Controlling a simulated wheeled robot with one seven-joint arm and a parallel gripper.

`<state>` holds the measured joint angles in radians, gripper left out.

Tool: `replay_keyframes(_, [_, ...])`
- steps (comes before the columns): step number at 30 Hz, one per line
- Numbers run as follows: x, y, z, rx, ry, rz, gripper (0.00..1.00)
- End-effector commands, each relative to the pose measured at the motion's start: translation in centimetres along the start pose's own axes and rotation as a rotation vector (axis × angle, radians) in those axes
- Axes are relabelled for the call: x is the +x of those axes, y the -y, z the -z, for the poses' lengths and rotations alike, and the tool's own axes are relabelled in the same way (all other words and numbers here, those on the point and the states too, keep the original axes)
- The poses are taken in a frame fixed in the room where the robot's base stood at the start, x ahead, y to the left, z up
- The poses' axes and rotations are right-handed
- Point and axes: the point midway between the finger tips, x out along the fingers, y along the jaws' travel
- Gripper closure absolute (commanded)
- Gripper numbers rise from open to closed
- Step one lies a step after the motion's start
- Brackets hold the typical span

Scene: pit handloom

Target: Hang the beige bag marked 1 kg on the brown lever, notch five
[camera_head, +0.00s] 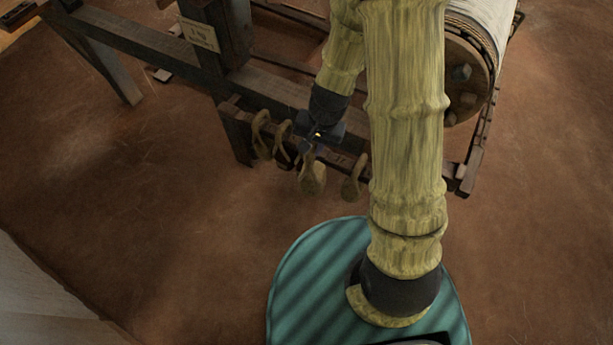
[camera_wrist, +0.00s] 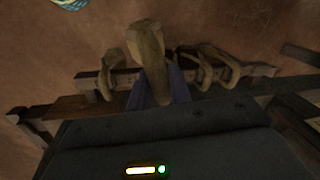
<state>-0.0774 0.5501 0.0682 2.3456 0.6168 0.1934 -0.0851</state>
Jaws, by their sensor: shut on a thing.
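My gripper (camera_head: 314,148) is shut on a beige bag (camera_head: 312,178) at the row of bags on the dark rail. In the wrist view the bag (camera_wrist: 148,45) stands out between the two purple fingers of my gripper (camera_wrist: 155,88). No weight mark on the bag can be read. I cannot tell whether it is clear of the rail or still touches it. I cannot pick out the brown lever or its notches for certain in either view.
Other beige bags hang on the rail (camera_head: 235,113): two to the left (camera_head: 260,135) and one to the right (camera_head: 352,180). A dark loom frame and a cloth roller (camera_head: 470,75) stand behind. A small plaque (camera_head: 200,35) is on a post.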

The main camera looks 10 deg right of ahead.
Motion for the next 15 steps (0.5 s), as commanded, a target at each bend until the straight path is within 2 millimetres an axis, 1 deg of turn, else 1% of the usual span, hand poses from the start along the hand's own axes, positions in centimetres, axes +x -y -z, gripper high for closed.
replay_keyframes(1, [-1.4, 0.2, 0.4, -0.009, 0.002, 0.000, 1.00])
replay_keyframes(15, [-5.8, 0.3, 3.4, -0.112, 0.022, 0.000, 1.00])
